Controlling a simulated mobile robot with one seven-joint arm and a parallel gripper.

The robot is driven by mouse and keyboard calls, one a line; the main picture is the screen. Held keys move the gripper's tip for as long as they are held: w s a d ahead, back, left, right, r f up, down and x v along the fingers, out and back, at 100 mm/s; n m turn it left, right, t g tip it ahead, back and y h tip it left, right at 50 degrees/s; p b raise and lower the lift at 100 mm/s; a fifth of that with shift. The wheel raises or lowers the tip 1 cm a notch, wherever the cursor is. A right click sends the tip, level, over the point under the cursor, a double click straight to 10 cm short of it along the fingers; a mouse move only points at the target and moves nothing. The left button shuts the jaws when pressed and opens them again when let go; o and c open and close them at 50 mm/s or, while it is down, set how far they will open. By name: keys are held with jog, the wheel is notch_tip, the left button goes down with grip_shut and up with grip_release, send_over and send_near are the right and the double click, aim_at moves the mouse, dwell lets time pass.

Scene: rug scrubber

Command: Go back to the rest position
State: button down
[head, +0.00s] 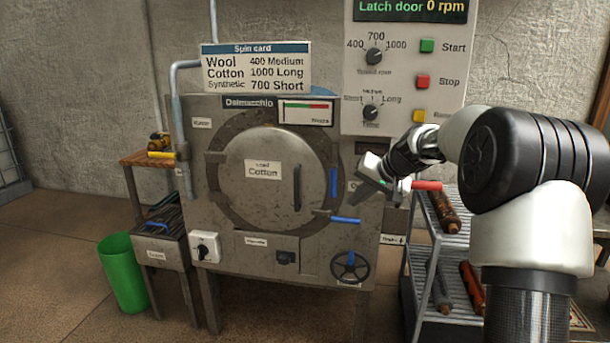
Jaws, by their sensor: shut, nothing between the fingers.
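My gripper (372,178) is in the head view, right of the machine's round door. Its fingers are shut with nothing between them. My arm comes in from the right edge and reaches left in front of the machine. The machine (212,174) is grey metal, and its round door (245,195) carries a label reading Cotton. The door looks closed. The control panel (455,62) above reads "Latch door 0 rpm". A blue latch handle (345,220) sticks out at the door's lower right. A red handle (427,185) shows just right of my gripper.
A metal shelf rack (455,240) with rolled rugs (471,286) stands at the right, partly behind my arm. The floor at lower left is clear.

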jog(key=s+a+r+n+g+h, duration=0.1)
jog(key=s+a+r, duration=0.15)
jog(key=s, duration=0.25)
jog(key=s+a+r+n, duration=0.1)
jog(key=s+a+r, duration=0.15)
jog(key=s, duration=0.35)
jog(key=s+a+f+n+h, duration=0.1)
jog(key=s+f+n+h, duration=0.15)
jog(key=s, duration=2.95)
notch_tip(320, 180, up, 26)
jog(key=p, duration=2.6)
jog(key=shift+s+m+g+h+p, duration=0.15)
jog(key=shift+m+g+h+p, duration=0.15)
jog(key=shift+m+h+p, duration=0.1)
